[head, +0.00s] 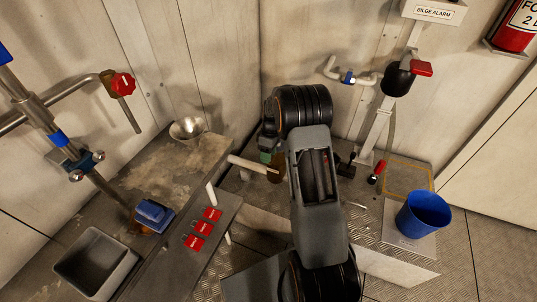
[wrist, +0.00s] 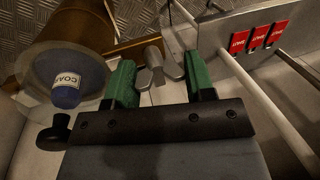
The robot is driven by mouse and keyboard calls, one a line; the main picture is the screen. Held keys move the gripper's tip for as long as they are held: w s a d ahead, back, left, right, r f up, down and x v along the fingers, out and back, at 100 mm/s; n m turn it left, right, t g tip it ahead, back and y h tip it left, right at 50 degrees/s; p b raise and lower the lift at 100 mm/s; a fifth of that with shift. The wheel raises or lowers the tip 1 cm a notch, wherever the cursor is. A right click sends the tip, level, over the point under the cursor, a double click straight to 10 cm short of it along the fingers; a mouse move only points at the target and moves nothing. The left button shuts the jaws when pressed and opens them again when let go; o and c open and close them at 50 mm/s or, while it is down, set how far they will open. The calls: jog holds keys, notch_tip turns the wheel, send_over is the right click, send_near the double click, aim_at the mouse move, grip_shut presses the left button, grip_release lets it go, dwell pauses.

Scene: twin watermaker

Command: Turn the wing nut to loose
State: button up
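The grey metal wing nut (wrist: 154,62) shows in the wrist view, ahead of my gripper (wrist: 160,68). My gripper is open, with one green finger to the left of the nut and one to the right. A gap shows between the nut and each finger; I cannot tell how deep the nut sits between them. In the head view my arm hides the wing nut and most of my gripper; only a bit of green finger (head: 265,156) shows.
In the wrist view, a large bronze housing (wrist: 88,22) with a blue labelled cap (wrist: 66,96) stands close on the left. A panel with red tags (wrist: 254,38) and pale rods (wrist: 262,98) are on the right. A blue bucket (head: 424,214) stands right in the head view.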

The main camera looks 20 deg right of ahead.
jog(key=o, duration=0.4)
jog(key=shift+d, duration=0.1)
